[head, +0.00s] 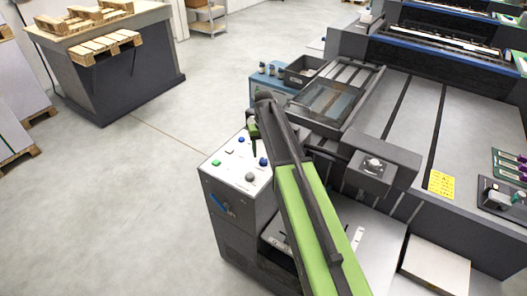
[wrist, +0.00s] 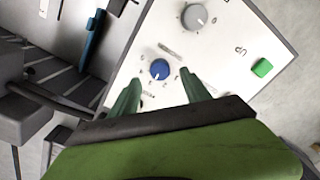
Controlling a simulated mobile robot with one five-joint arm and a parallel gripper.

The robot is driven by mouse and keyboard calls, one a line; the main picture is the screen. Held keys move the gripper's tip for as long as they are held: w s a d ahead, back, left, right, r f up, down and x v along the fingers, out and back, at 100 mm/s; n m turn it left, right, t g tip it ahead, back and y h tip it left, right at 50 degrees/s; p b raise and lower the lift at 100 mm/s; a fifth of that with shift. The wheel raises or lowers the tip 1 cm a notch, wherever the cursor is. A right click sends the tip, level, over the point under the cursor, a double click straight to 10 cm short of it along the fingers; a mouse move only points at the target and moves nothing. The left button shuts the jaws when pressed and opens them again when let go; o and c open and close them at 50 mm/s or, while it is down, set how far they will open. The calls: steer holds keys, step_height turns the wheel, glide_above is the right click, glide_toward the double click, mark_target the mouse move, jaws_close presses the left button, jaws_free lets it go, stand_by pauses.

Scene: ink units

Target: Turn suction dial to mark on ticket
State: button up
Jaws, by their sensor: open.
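The white control panel (head: 232,172) tops a grey unit in the head view. It bears a blue dial (head: 263,161), a grey dial (head: 250,177) and a green button (head: 215,162). In the wrist view the blue dial (wrist: 160,69) has a pale pointer line and printed marks around it. My gripper (wrist: 159,84) is open, its two green fingers to either side of the blue dial's near edge; I cannot tell whether they touch it. The grey dial (wrist: 195,18) is beyond. A yellow ticket (head: 441,184) lies on the press at right; its writing is too small to read.
The green button (wrist: 262,67) is right of the dials in the wrist view. A dark boxy part of the press (head: 385,165) stands right of my arm. A blue lever (head: 223,206) is on the unit's front. The floor at left is open.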

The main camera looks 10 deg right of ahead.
step_height(320, 180, up, 13)
steer(key=p, duration=1.1)
steer(key=shift+f, duration=0.1)
steer(key=b, duration=0.5)
glide_above(264, 163)
step_height(264, 163, down, 5)
steer(key=s+f+b, duration=0.4)
steer(key=s, duration=0.2)
steer(key=s+f+b, duration=0.3)
steer(key=s, duration=1.1)
steer(key=shift+s+f+b, duration=0.15)
steer(key=shift+f+b, duration=0.15)
